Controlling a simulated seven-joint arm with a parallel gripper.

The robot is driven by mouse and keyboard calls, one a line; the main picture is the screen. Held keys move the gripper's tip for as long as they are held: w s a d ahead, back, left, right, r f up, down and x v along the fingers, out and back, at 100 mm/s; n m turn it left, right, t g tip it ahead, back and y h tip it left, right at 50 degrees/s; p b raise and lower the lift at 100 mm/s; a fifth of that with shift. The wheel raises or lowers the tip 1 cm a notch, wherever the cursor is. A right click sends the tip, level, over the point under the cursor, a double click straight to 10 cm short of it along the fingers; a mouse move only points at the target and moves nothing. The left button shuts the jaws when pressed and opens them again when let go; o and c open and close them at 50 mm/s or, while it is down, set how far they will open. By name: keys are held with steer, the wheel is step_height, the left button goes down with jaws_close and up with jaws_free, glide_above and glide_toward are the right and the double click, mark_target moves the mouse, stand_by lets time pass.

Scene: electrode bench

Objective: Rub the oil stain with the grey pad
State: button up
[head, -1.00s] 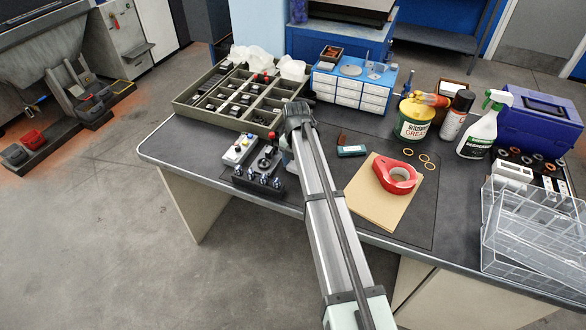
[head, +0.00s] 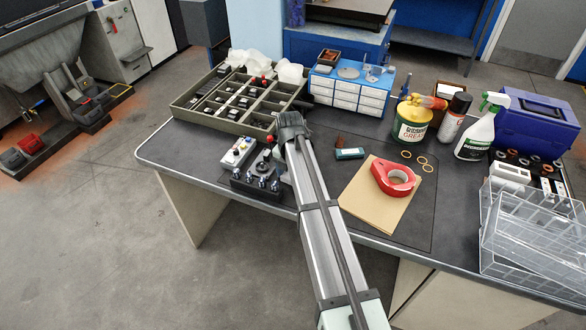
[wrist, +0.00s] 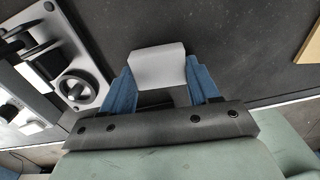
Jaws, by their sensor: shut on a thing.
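In the wrist view my gripper (wrist: 160,85) has blue fingers shut on the light grey pad (wrist: 157,66). The pad sticks out past the fingertips over the dark bench mat (wrist: 225,45). I cannot tell whether the pad touches the mat. In the head view my own arm hides the fingers and the pad. I cannot make out the oil stain in either view; it may be hidden behind my arm or under the pad.
A fixture with knobs (head: 262,178) stands just left of my gripper. A divided parts tray (head: 185,105) lies behind it.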

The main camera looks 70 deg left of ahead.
steer(key=shift+s+d, duration=0.35)
steer(key=shift+d, duration=0.1)
steer(key=shift+r, duration=4.1)
